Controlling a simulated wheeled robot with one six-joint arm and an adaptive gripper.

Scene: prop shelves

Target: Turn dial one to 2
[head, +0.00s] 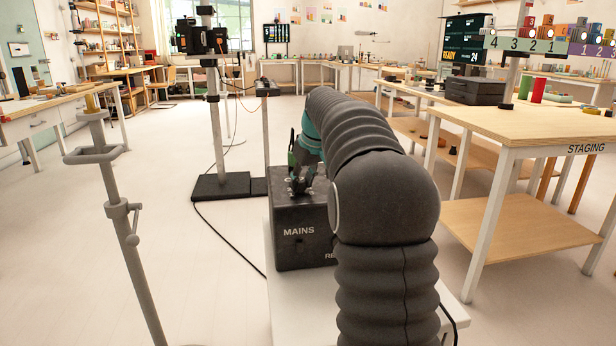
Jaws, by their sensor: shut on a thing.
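No dial marked one can be made out in the head view. My arm bends over the dark box marked MAINS (300,245) and covers its right part, with a second label mostly hidden.
The box stands on a white table (292,310). A grey stand (124,225) is at left. A lamp-like device (202,38) is on a black-based pole behind. Floor between is clear except cables.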

